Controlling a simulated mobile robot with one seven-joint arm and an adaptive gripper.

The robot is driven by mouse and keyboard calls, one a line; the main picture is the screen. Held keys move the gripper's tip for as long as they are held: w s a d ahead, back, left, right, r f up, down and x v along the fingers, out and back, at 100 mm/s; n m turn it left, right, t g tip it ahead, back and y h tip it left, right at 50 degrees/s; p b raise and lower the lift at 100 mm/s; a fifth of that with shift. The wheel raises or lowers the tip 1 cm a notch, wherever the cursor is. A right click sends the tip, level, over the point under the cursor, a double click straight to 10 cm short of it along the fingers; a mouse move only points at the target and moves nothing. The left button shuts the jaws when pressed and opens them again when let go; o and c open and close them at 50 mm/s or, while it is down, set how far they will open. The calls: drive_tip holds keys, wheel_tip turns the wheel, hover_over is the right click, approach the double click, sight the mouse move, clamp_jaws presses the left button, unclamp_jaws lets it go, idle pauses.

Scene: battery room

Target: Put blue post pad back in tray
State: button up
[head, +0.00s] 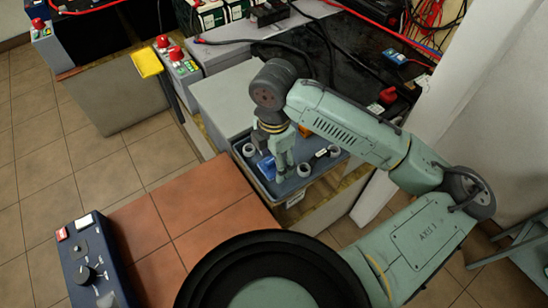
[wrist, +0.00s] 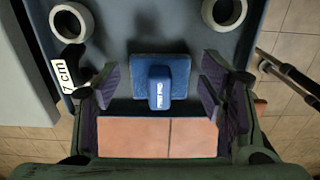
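The blue post pad (wrist: 160,82) has a flat square plate and a raised, lettered block. In the wrist view it lies between the two fingers of my gripper (wrist: 162,90), with a gap on each side. My gripper is open and does not touch it. In the head view the pad (head: 266,168) shows beside my gripper (head: 284,168), at the left part of the blue-grey tray (head: 262,184). The tray (wrist: 118,20) fills the upper wrist view behind the pad. I cannot tell whether the pad rests on the tray floor.
Pale rings (wrist: 71,22) sit in the tray, with a white "7 cm" label (wrist: 61,75) nearby. A dark battery top (head: 300,42) with cables lies behind. A yellow-topped stand (head: 147,63) is at left. The terracotta surface (head: 200,205) in front is bare.

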drive_tip(key=shift+o, duration=0.2)
wheel_tip(320, 180, up, 12)
drive_tip(key=shift+r+b, duration=0.2)
drive_tip(key=shift+b, duration=0.1)
idle(0.3)
idle(0.4)
